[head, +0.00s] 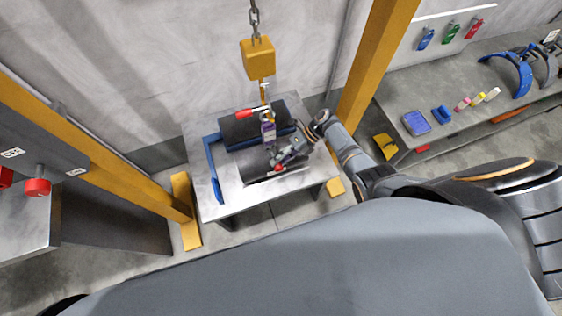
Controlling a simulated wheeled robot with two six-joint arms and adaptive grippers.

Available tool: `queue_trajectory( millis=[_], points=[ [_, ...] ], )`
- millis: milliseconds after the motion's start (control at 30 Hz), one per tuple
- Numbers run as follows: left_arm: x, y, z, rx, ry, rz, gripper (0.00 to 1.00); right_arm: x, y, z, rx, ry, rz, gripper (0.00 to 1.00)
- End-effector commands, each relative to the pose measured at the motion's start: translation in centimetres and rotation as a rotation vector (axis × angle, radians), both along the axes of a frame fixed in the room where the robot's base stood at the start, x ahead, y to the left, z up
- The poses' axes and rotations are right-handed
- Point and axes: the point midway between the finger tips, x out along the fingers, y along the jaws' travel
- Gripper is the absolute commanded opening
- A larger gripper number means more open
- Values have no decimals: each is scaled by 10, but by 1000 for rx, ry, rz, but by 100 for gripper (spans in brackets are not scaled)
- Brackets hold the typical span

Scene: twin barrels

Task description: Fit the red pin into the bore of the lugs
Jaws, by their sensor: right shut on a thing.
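A small red part, which looks like the red pin (278,168), shows at the fingertips of my right gripper (277,162). The right arm comes in from the right, and its gripper is shut on this part above the near side of the steel table. Most of the part is hidden or too small to make out. A grey-purple fitting (268,131), perhaps the lugs, hangs below the yellow hoist block just beyond the gripper, against the dark barrel (240,130). Its bore cannot be made out. My left gripper is not in view.
The steel table (205,205) has a blue bracket (213,170) at its left. Another red piece (246,113) lies over the far barrel. The yellow hoist block (258,58) hangs on a chain. Yellow posts (375,70) flank the table. A bench (395,100) with tools stands right.

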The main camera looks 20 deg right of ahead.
Motion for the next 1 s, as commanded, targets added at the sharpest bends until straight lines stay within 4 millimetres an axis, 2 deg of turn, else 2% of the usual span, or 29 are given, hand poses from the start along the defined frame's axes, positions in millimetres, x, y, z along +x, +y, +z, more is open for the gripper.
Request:
queue_trajectory(
  millis=[1000],
  points=[
    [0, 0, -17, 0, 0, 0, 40, 26, 1, 0, 0, -1, 1, 0]
  ],
)
